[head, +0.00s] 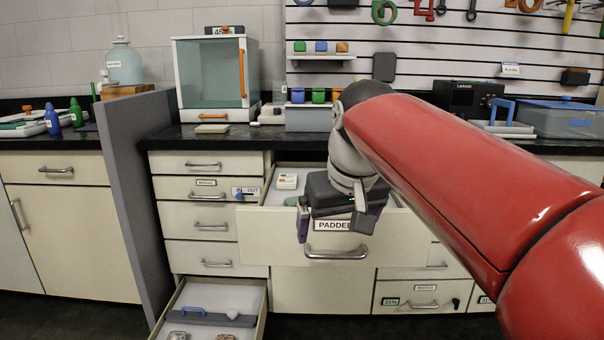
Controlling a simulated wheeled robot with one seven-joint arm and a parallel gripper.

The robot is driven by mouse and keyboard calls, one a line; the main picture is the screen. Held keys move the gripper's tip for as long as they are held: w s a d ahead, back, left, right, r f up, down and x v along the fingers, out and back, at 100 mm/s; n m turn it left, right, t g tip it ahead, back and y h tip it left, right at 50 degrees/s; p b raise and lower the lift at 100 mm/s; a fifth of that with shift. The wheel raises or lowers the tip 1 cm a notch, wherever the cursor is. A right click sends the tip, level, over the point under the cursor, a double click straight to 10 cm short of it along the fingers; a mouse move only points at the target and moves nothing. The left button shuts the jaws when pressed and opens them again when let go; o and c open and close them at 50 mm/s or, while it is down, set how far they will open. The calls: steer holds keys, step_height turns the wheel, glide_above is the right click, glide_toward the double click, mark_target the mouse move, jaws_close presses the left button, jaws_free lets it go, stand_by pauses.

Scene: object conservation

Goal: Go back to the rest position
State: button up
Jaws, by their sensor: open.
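My gripper (338,225) hangs over the front of the open padded drawer (400,240), its fingers pointing down. It is open, with nothing visible between the fingers. My red arm reaches in from the right and hides part of the drawer and the counter behind. A small white box with an orange mark (287,181) lies inside the drawer at its left. A green item (291,201), partly hidden, lies nearer the gripper.
A lower-left drawer (258,315) also stands open, holding a tray with a blue handle (195,309) and several small items. A grey partition (130,190) stands at left. A glass cabinet (212,78) and a grey bin (308,118) stand on the counter (180,140).

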steer(key=s+d+f+m, duration=0.1)
steer(key=s+d+f, duration=0.4)
steer(key=s+f, duration=0.3)
steer(key=s+d+f+m+t+h, duration=0.1)
steer(key=s+d+f, duration=0.3)
steer(key=s+f, duration=0.5)
steer(key=shift+d+f+m, duration=0.35)
steer(key=shift+f+m, duration=0.1)
steer(key=shift+m, duration=0.15)
